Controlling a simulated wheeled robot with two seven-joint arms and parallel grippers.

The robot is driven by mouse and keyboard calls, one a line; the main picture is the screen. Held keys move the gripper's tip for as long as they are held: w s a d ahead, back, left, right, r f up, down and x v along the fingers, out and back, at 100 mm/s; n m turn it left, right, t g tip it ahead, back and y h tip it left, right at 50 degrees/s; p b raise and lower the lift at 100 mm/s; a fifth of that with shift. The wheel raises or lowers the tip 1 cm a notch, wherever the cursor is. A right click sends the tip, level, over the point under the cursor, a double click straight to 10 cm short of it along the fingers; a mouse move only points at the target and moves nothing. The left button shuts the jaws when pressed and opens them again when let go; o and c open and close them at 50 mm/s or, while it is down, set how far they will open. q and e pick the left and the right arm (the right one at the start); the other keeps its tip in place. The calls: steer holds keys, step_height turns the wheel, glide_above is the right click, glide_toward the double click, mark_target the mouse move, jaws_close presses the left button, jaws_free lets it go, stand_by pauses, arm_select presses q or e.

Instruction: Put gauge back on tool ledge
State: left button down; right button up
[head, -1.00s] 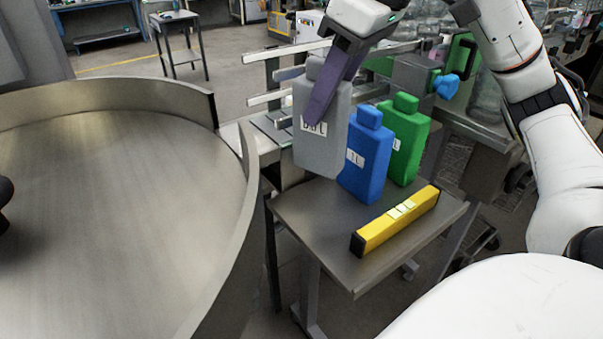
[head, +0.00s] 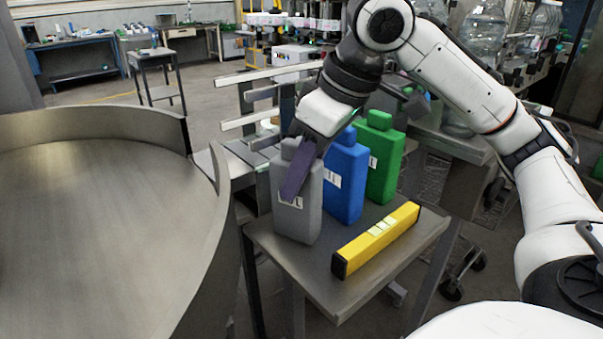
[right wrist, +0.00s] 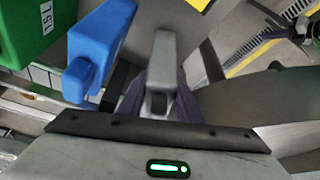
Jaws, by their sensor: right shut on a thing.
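The grey bottle-shaped gauge (head: 283,219) is at the left end of the small metal ledge (head: 340,302), upright or nearly so. Its base is at the ledge top; I cannot tell whether it bears on it. My right gripper (head: 297,178) is shut on its upper part, a purple finger covering part of its label. In the right wrist view the grey gauge (right wrist: 164,55) sits between the purple fingers. A blue gauge (head: 344,185) and a green gauge (head: 382,165) stand in a row to its right. My left gripper is not in view.
A yellow bar (head: 376,238) with pale labels lies along the ledge's front, close to the gauges. A large round metal table (head: 90,230) with a raised rim stands at left. Pale rails (head: 265,75) are behind the ledge.

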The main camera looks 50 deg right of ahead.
steer(key=o, duration=1.3)
steer(key=shift+c, duration=0.2)
steer(key=p+v, duration=0.4)
steer(key=v, duration=0.8)
